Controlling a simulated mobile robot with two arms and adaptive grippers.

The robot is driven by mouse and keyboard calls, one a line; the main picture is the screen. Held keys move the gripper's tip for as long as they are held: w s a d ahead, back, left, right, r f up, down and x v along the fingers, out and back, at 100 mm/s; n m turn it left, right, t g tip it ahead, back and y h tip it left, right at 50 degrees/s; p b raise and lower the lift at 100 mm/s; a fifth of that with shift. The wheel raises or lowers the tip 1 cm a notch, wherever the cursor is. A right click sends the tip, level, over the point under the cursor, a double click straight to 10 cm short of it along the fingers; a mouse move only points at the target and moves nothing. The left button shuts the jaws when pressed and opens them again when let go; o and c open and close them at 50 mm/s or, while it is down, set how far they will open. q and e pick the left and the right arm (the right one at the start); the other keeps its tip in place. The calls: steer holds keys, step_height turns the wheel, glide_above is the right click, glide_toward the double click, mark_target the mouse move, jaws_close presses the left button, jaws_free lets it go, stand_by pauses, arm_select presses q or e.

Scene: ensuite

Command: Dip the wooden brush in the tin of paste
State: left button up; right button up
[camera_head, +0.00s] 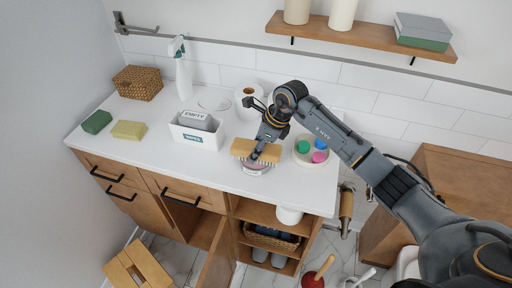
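The wooden brush (243,147) has a tan block and pale bristles pointing down. My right gripper (263,151) comes down on it from above and is closed around the middle of its block. A low round tin (254,171) sits on the white counter right under the brush, near the front edge. The brush hides most of the tin and its paste. The bristles are at or just above the tin; I cannot tell if they touch the paste. My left gripper is not in view.
A round tray (330,155) with coloured items is close on the right. A spray bottle (183,78), paper roll (243,110), wicker basket (138,83) and sponges (129,130) stand farther off. The front-left counter is clear.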

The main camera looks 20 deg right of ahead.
steer(key=shift+r+p, duration=1.5)
steer(key=shift+r, duration=1.85)
